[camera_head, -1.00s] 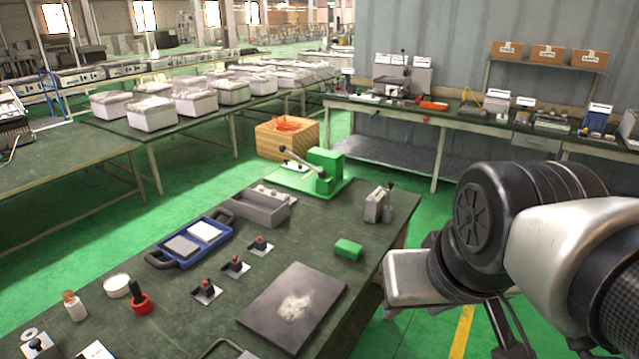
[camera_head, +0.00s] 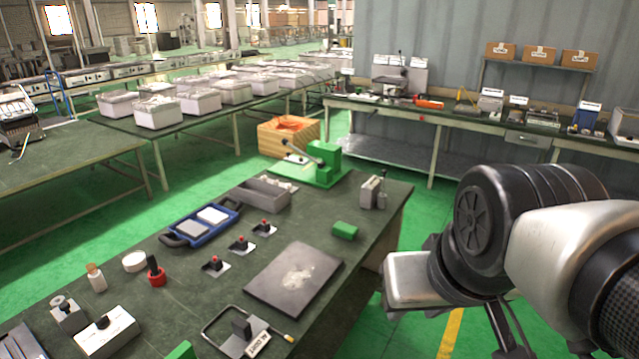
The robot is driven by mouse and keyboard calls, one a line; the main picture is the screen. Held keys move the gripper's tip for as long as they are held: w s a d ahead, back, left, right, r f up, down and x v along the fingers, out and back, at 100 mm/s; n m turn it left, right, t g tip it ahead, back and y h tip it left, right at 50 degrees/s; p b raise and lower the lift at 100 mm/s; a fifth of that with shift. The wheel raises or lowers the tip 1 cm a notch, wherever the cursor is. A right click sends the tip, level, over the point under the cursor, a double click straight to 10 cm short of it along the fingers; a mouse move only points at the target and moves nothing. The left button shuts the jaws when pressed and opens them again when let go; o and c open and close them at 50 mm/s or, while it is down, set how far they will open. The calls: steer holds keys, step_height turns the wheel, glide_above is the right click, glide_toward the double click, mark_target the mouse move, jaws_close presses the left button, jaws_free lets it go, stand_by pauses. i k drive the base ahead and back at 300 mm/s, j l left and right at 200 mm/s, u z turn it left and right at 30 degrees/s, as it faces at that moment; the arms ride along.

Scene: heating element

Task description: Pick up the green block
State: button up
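A small green block (camera_head: 345,230) lies on the dark workbench (camera_head: 215,285) near its right edge, just beyond a dark square plate. A second green piece (camera_head: 181,351) is cut off by the bottom edge of the picture, so I cannot tell what it is. My arm (camera_head: 500,235) is at the right, beside the bench's right edge and clear of the green block. I cannot make out the gripper's fingers, and no object shows held.
Near the block are the dark plate (camera_head: 293,279), a small grey device (camera_head: 370,192) and a green lever press (camera_head: 320,168). A blue tray (camera_head: 201,224), several red-knobbed switches and a handled frame (camera_head: 243,333) also lie on the bench. Green floor is open to the right.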

mark_target(345, 232)
steer(key=k+u, duration=0.1)
steer(key=u, duration=0.6)
steer(key=k+j+u, duration=0.1)
steer(key=u, duration=0.25)
steer(key=i+l+u, duration=0.15)
steer(key=l, duration=0.25)
steer(key=i+l+u, duration=0.15)
steer(key=l, duration=0.3)
steer(key=i+l, duration=0.1)
steer(key=l, duration=0.35)
steer(key=i+l, duration=0.15)
steer(key=l, duration=0.25)
steer(key=i+l, duration=0.1)
steer(key=l, duration=0.35)
steer(key=i+l, duration=0.15)
steer(key=l, duration=0.3)
steer(key=i+l, duration=0.1)
steer(key=l, duration=0.35)
steer(key=i+l, duration=0.15)
steer(key=l, duration=0.25)
steer(key=i+l, duration=0.1)
steer(key=l, duration=0.35)
